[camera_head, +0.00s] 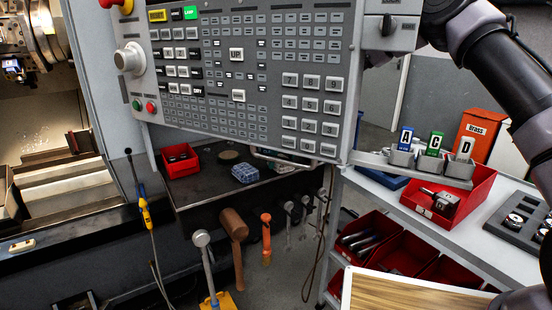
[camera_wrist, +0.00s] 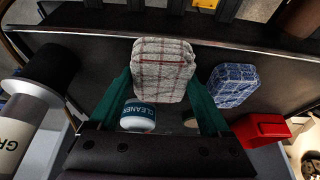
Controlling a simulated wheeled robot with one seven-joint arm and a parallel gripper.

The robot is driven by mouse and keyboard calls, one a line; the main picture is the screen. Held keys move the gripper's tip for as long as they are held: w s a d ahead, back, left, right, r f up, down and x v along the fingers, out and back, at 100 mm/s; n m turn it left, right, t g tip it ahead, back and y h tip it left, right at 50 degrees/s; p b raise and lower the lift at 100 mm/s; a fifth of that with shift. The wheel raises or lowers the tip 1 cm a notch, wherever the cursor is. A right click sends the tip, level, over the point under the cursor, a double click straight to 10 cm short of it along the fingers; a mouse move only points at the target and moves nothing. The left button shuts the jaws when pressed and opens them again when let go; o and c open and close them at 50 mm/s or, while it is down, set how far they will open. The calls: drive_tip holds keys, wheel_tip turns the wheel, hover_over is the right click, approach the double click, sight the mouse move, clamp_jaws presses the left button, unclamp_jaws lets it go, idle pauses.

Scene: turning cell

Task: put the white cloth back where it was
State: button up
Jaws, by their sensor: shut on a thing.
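The white cloth (camera_wrist: 163,62), a folded pad with a grid of dark and red lines, is between the two green fingers of my gripper (camera_wrist: 162,78) in the wrist view. The gripper is shut on it. Below it in the picture is a dark shelf (camera_wrist: 75,50); I cannot tell how high above it the cloth is. A folded blue checked cloth (camera_wrist: 235,86) lies on the shelf to the right, apart from the white one. It also shows in the head view (camera_head: 245,173).
By the fingers are a container marked CLEANER (camera_wrist: 138,116) and a partly hidden brown round thing (camera_wrist: 191,122). A black-capped bottle (camera_wrist: 30,115) stands left, a red bin (camera_wrist: 262,130) right. The control panel (camera_head: 250,75) overhangs the shelf; hammers (camera_head: 234,225) hang below.

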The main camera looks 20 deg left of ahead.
drive_tip(key=w+a, duration=0.2)
drive_tip(key=shift+w+a+f, duration=0.1)
drive_tip(key=shift+a+f, duration=0.2)
drive_tip(key=shift+a, duration=0.1)
drive_tip(key=shift+w+f, duration=0.1)
drive_tip(key=shift+f, duration=0.15)
drive_tip(key=shift+f, duration=0.4)
drive_tip(key=o, duration=1.1)
drive_tip(key=shift+o, duration=0.2)
drive_tip(key=v, duration=1.1)
drive_tip(key=shift+s+a+r, duration=0.1)
drive_tip(key=shift+s+r, duration=0.1)
drive_tip(key=shift+s, duration=0.1)
